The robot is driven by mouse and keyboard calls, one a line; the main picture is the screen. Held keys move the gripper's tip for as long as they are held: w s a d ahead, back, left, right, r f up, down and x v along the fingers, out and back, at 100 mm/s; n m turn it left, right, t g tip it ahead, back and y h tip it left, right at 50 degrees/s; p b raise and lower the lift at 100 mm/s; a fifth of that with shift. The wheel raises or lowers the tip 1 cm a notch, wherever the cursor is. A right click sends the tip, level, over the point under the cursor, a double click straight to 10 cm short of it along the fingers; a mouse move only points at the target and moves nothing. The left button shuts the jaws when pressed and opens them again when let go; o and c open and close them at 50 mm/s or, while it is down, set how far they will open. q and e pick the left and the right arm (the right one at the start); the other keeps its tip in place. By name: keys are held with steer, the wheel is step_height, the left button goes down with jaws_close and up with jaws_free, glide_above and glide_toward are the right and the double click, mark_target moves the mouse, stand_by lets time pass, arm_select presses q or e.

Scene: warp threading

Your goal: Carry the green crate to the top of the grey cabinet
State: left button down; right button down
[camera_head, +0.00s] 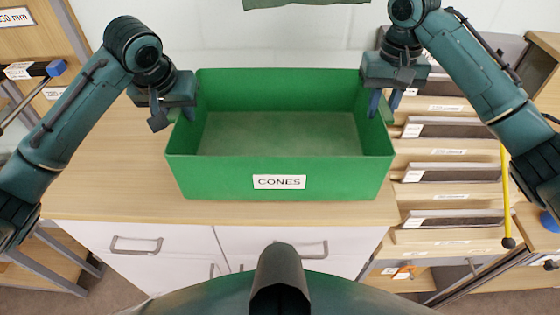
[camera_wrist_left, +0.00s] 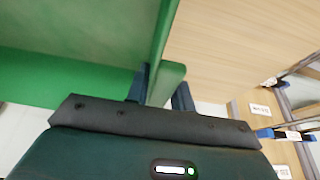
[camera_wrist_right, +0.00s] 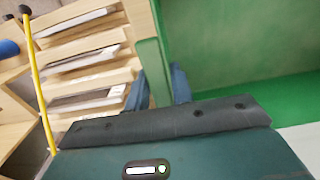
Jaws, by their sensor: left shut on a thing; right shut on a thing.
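The green crate (camera_head: 280,178) has a white label reading CONES on its front wall and looks empty. It is level over the wooden top of a cabinet (camera_head: 110,185) with pale drawer fronts and grey handles. I cannot tell whether its base touches that top. My left gripper (camera_head: 182,112) is shut on the crate's left side grip, which shows between its fingers in the left wrist view (camera_wrist_left: 165,84). My right gripper (camera_head: 382,106) is shut on the right side grip, also seen in the right wrist view (camera_wrist_right: 153,75). The crate's underside is hidden.
A wooden rack with several sloped, labelled shelves (camera_head: 445,173) stands close on the right. A yellow rod (camera_head: 505,190) hangs in front of it. A wooden shelf unit (camera_head: 28,45) with a blue-tipped tool (camera_head: 55,68) is on the left. The worktop left of the crate is bare.

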arm_select(q)
steer(key=shift+a, duration=0.1)
arm_select(e)
steer(key=shift+d, duration=0.1)
